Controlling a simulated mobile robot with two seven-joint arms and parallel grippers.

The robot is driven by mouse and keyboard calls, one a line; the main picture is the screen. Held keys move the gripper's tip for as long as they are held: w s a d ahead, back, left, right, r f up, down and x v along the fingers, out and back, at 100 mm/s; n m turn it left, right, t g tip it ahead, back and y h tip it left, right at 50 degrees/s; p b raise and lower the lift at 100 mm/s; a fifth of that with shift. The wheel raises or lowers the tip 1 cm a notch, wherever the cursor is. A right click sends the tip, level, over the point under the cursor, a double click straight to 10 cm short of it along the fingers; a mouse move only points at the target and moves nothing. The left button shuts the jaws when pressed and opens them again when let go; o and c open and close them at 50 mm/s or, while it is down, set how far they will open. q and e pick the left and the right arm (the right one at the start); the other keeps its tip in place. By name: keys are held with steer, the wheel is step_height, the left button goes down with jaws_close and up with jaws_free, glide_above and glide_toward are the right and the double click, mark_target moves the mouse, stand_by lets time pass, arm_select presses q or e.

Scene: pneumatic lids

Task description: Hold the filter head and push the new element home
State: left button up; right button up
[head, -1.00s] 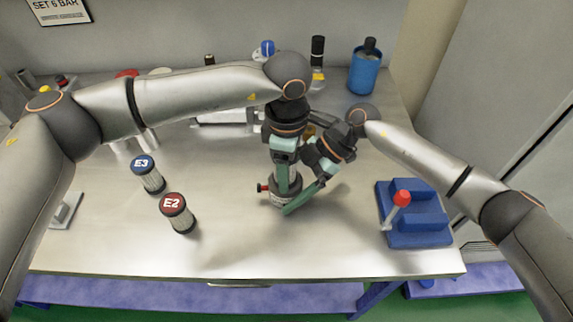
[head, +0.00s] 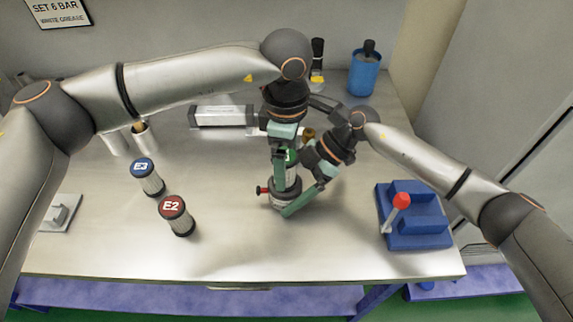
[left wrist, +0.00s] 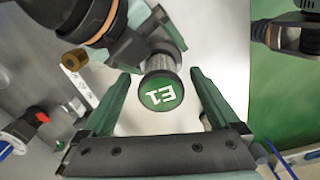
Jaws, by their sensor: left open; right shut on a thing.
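The new element E1 (head: 291,158) has a green cap and stands upright in the dark, round filter head (head: 283,199), which has a red knob at its left. The cap shows clearly in the left wrist view (left wrist: 161,93). My left gripper (head: 289,167) is open above the element; in the left wrist view its fingers stand on either side of the cap with gaps. My right gripper (head: 300,197) is shut on the filter head from the right. How deep the element sits is partly hidden by the fingers.
Elements E3 (head: 147,177), blue-capped, and E2 (head: 176,216), red-capped, stand to the left. A blue fixture with a red-knobbed lever (head: 418,222) is at the right. A blue cup (head: 365,75) stands at the back. The front middle of the bench (head: 240,252) is clear.

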arm_select(q)
steer(key=shift+r, duration=1.8)
arm_select(e)
steer(key=shift+s+d+f, duration=0.1)
steer(key=shift+s+f, duration=0.05)
steer(key=shift+f, duration=0.15)
arm_select(q)
step_height(320, 180, up, 12)
arm_select(e)
steer(key=o, duration=0.9)
arm_select(q)
steer(key=shift+s, duration=0.1)
arm_select(e)
steer(key=shift+o, duration=0.2)
steer(key=shift+r, duration=0.1)
steer(key=shift+r, duration=0.1)
steer(key=shift+w+r, duration=0.1)
steer(key=shift+w, duration=0.1)
